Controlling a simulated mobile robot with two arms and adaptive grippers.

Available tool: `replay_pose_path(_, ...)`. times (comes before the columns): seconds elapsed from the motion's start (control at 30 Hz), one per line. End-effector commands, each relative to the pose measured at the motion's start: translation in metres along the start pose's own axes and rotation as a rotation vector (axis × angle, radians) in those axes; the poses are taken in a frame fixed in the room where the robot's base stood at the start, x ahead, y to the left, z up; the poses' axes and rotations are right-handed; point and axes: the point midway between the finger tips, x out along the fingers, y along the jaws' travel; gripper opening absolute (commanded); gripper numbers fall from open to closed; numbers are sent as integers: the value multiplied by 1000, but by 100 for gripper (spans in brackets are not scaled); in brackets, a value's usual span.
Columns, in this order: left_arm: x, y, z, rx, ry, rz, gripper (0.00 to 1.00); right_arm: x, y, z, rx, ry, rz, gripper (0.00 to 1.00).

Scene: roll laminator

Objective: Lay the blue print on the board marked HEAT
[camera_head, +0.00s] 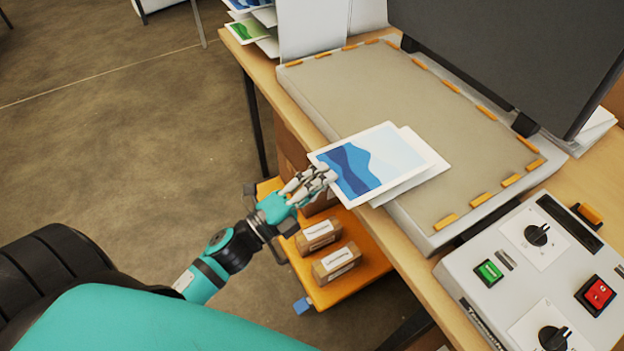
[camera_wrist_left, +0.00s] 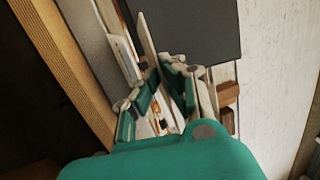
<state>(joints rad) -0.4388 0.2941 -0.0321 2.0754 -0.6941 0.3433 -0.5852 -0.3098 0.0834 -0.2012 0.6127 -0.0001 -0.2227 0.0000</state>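The blue print (camera_head: 372,165), a white-bordered sheet with blue wave shapes, is over the front edge of the grey press bed (camera_head: 420,100) in the head view. Its left edge is between the fingers of my left gripper (camera_head: 318,180), which is shut on it. In the left wrist view the fingers (camera_wrist_left: 165,75) close around a thin pale sheet seen nearly edge-on. A plain white sheet (camera_head: 432,160) shows partly under the print; whether they touch is unclear. I can read no HEAT marking on any board. My right gripper is not in view.
The press's dark lid (camera_head: 510,50) stands raised behind the bed, with orange clips (camera_head: 447,222) around the bed's border. A control box (camera_head: 540,270) stands at right. Prints (camera_head: 247,32) lie at the table's far left. A low orange cart (camera_head: 350,285) carries boxes below.

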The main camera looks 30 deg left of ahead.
Motion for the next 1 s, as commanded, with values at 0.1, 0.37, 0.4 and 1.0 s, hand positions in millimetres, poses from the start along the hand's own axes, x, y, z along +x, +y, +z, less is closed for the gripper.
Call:
replay_pose_path(0.1, 8, 7, -2, -1, 2, -3, 0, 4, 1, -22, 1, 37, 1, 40)
replay_pose_path(0.37, 3, 28, -2, 0, 1, -1, 0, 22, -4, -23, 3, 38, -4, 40)
replay_pose_path(0.4, 2, 30, -2, 0, 1, -1, 0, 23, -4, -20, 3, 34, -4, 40)
replay_pose_path(1.0, 1, 36, -2, 0, 1, -2, 0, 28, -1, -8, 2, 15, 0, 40)
